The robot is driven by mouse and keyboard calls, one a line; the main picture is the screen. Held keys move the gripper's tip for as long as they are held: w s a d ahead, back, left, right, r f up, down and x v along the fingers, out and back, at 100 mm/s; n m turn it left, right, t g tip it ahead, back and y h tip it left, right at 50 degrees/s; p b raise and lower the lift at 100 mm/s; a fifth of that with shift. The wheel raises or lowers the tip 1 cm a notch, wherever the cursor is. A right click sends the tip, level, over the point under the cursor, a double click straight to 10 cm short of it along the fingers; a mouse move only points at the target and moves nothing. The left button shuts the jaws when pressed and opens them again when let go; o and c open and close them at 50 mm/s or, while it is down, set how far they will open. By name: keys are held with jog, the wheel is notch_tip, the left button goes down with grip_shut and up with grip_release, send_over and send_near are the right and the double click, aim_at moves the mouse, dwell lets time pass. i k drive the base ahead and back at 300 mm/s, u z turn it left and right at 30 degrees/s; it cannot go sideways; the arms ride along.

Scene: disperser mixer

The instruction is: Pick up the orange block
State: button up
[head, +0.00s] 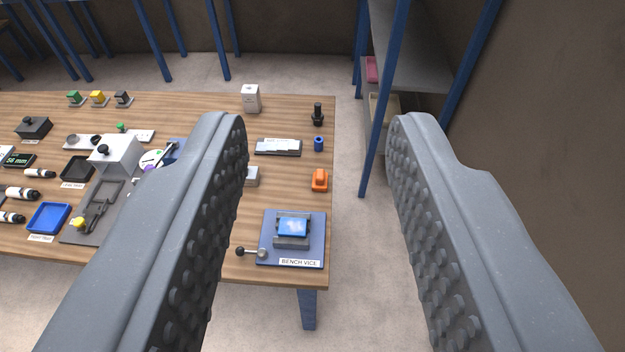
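The orange block (320,180) sits on the wooden table (300,107) near its right edge. It is small, with a raised part on top. My gripper (315,130) is wide open, with a grey studded finger on each side of the picture. The block shows in the gap between the fingers, apart from both and farther away. Nothing is between the fingers at their tips.
A bench vice (292,240) on a blue plate stands in front of the block. A blue cylinder (319,144) and a black object (317,114) stand behind it. A blue-posted shelf (410,60) rises at the right. Several tools and trays fill the table's left.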

aim_at(319, 182)
jog(key=u, duration=0.15)
jog(key=i, duration=1.15)
jog(key=z, duration=0.25)
